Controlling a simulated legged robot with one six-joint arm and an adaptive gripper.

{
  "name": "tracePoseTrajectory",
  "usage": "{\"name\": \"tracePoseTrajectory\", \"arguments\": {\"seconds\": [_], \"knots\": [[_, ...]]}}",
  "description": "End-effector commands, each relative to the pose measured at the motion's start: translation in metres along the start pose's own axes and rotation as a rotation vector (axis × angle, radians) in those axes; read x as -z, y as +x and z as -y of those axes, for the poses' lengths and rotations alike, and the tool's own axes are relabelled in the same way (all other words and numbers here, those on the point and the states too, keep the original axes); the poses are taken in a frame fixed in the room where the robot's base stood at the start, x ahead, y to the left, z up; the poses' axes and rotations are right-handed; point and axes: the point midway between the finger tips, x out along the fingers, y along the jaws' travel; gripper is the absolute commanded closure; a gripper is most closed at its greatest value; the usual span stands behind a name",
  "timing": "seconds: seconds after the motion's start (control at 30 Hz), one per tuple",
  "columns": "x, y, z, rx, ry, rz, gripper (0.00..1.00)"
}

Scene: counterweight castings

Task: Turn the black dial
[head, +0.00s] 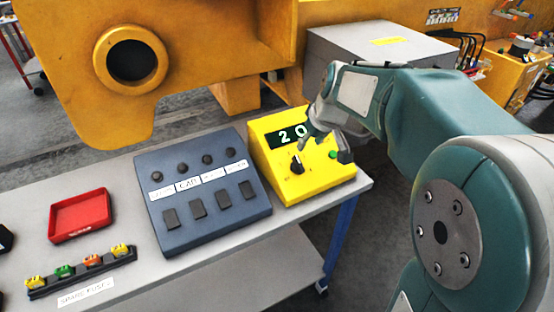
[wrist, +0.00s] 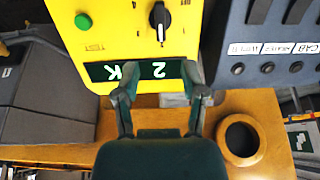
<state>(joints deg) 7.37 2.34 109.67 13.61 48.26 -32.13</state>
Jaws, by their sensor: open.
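The black dial (head: 297,166) is on the sloped face of a yellow box (head: 310,186), below a dark display (head: 290,135) with light characters, the first a 2. Its white pointer line points toward the display. In the wrist view the dial (wrist: 159,18) is at the top, with the picture upside down to the panel. My gripper (head: 325,145) is over the box's upper right part, its fingers apart and empty. In the wrist view my gripper (wrist: 159,90) spans the display, and the dial lies beyond the fingertips, apart from them.
A green button (head: 333,154) is right of the dial, close to a finger in the head view. A blue-grey switch box (head: 203,190) stands left of the yellow box. A red tray (head: 79,215) and a fuse strip (head: 82,270) lie farther left on the grey table (head: 125,285).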

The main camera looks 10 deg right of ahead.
Motion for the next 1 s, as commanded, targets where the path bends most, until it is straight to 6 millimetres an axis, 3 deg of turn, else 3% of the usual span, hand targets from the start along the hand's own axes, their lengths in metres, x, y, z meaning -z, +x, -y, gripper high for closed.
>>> {"name": "tracePoseTrajectory", "arguments": {"seconds": [0.17, 0.6, 1.0], "knots": [[0.001, 0.02, 0.005, -0.002, -0.004, 0.006, 0.46], [0.003, 0.096, 0.012, -0.009, -0.007, 0.007, 0.46], [0.002, 0.11, 0.011, -0.01, -0.007, 0.006, 0.46]]}}
